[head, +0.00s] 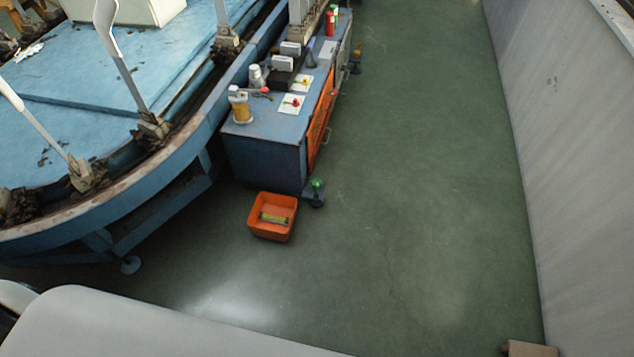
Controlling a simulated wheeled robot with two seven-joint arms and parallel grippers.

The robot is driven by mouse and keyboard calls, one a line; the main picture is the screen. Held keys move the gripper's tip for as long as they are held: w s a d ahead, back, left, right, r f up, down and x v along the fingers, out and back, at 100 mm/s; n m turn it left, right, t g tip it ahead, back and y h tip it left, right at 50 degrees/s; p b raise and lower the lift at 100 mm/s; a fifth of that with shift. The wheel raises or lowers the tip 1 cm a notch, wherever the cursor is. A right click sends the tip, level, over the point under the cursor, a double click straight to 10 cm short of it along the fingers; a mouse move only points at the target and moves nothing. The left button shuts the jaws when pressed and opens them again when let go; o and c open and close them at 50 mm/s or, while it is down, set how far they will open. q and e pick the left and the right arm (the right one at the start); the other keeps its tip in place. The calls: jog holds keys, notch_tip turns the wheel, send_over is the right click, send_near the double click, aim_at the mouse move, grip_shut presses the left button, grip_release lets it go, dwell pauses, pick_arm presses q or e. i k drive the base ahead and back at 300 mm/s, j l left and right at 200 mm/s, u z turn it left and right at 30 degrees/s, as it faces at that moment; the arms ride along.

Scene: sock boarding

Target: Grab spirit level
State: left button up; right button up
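An orange bin (285,234) stands on the green floor in front of a blue cabinet. A small yellow-green bar (273,219) lies inside it and looks like the spirit level; it is too small to make out in detail. Neither of my grippers shows in the head view.
The blue cabinet (262,162) has jars, switches and small boxes on top. A small dark object with a green top (316,190) stands at its foot, close to the bin. A grey wall (570,150) bounds the right. The floor between is clear.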

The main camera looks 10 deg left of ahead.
aim_at(263, 217)
jog(key=u, duration=0.9)
jog(key=i+l, duration=0.1)
